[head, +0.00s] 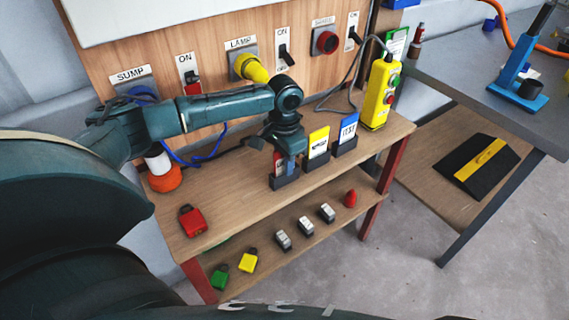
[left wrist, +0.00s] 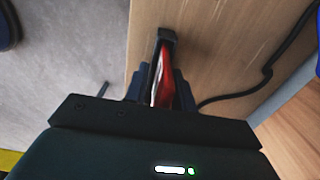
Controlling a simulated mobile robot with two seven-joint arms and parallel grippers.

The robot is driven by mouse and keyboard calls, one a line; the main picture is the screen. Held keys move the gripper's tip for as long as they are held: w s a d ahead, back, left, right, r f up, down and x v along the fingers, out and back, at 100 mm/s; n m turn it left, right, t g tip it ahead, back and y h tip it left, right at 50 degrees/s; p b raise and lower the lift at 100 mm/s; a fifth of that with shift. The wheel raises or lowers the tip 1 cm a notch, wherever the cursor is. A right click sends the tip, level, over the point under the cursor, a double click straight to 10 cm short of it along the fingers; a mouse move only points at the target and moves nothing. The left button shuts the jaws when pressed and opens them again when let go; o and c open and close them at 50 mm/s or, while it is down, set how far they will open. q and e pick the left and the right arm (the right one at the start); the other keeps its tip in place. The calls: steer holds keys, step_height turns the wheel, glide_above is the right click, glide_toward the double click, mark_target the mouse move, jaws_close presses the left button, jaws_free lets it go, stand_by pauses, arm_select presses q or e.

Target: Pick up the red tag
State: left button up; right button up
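The red tag (head: 279,162) stands upright in a black holder (head: 285,182) on the wooden bench, leftmost of three tags. My left gripper (head: 289,160) points down at it and hides part of it. In the left wrist view the red tag (left wrist: 163,80), red and white, shows nearly edge-on between the blue fingers of my left gripper (left wrist: 162,92). The fingers look apart, one on each side of the tag; contact is not clear. The tag's lower edge is at the holder (left wrist: 166,36). My right gripper is not in view.
A yellow tag (head: 318,142) and a blue TEST tag (head: 347,132) stand close on the right. A yellow pendant (head: 379,92) stands behind them. A red padlock (head: 192,221) lies at front left. The lower shelf holds padlocks and small blocks. The panel behind has switches.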

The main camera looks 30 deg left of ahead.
arm_select(q)
jaws_close()
